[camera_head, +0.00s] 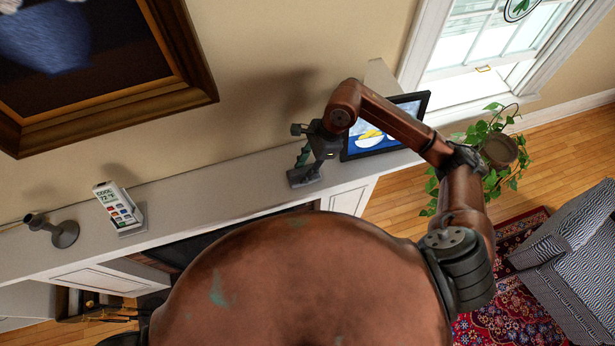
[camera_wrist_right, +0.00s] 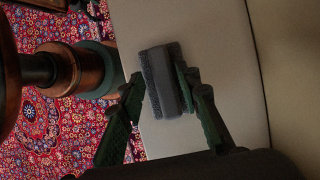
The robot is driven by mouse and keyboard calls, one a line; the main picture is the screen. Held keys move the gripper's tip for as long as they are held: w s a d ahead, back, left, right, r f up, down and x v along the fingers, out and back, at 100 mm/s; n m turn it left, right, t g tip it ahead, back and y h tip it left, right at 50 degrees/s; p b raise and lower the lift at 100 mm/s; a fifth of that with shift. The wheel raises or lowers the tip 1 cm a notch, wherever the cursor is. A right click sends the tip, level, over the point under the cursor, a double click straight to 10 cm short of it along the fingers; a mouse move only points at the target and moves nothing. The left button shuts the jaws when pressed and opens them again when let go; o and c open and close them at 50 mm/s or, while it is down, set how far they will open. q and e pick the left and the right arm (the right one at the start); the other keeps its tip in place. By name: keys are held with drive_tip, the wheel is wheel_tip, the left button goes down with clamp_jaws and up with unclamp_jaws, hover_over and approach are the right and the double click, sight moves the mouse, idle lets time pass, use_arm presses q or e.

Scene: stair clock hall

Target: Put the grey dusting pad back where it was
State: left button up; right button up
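The grey dusting pad (camera_head: 305,177) is at the front part of the white mantel shelf (camera_head: 205,190), just left of the framed picture. I cannot tell whether its underside touches the shelf. My right gripper (camera_head: 304,162) points down at it from above. In the right wrist view the dusting pad (camera_wrist_right: 163,82) lies between the two dark green fingers of my right gripper (camera_wrist_right: 160,84), which appear closed against its two sides. My left gripper is in neither view.
A framed picture (camera_head: 362,142) stands on the shelf behind my right arm. The shelf between holder and pad is clear. A potted plant (camera_head: 499,151) is right of the shelf.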

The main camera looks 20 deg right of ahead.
drive_tip(key=shift+w, duration=0.1)
drive_tip(key=shift+r+p, duration=0.2)
drive_tip(key=shift+p, duration=0.15)
use_arm(q)
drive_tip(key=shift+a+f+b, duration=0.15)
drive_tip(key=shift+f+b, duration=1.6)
drive_tip(key=shift+b, duration=0.4)
use_arm(e)
drive_tip(key=shift+v, duration=5.8)
drive_tip(key=shift+w+d, duration=0.1)
drive_tip(key=shift+d, duration=0.05)
